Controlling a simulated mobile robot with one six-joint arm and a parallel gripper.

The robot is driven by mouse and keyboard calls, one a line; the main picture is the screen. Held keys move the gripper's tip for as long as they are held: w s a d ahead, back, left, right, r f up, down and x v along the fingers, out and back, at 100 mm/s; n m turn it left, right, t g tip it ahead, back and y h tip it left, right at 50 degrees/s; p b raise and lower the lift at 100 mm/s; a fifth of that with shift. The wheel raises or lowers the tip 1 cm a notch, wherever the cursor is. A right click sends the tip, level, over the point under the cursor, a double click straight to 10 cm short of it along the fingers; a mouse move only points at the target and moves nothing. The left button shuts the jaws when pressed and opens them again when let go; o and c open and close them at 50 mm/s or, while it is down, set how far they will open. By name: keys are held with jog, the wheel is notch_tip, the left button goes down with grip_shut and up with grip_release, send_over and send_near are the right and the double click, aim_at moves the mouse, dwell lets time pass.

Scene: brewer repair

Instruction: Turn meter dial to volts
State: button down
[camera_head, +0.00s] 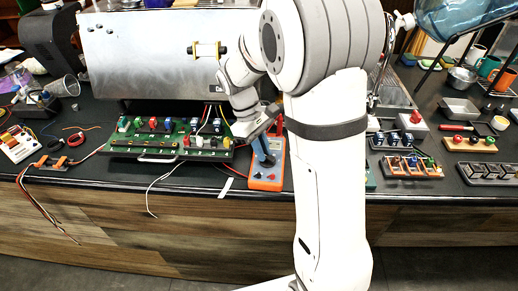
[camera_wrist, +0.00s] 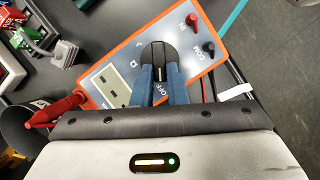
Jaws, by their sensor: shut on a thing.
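The orange multimeter (camera_wrist: 215,45) with a grey face fills the middle of the wrist view. Its round black dial (camera_wrist: 158,48) lies between the blue fingers of my gripper (camera_wrist: 158,76), which are shut on the dial's raised knob. "OFF" is printed beside the dial near the right finger, and other marks are on the left. Which mark the dial points to is unclear. The meter's display (camera_wrist: 112,88) is lit, its digits hard to read. In the head view the meter (camera_head: 266,183) lies at the counter's front edge, under my gripper (camera_head: 264,150).
A red probe (camera_wrist: 55,108) is left of the meter in the wrist view. A green circuit board (camera_head: 165,140) lies left of the meter in the head view, below a steel brewer (camera_head: 140,60). Loose wires hang over the counter edge. Small part racks (camera_head: 410,165) stand at right.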

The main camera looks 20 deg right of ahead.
jog(key=shift+a, duration=0.3)
jog(key=shift+d, duration=0.35)
jog(key=m, duration=0.1)
jog(key=m+y+p, duration=0.1)
jog(key=m, duration=0.2)
jog(key=shift+w+d+m+g+y, duration=0.2)
jog(key=shift+d+m+g+y, duration=0.1)
jog(key=shift+d+m+g, duration=0.1)
jog(key=shift+d+m+y+p, duration=0.15)
jog(key=shift+m+y+p, duration=0.5)
jog(key=shift+m, duration=1.25)
jog(key=shift+y, duration=0.25)
jog(key=c, duration=1.4)
grip_release()
jog(key=shift+c, duration=0.2)
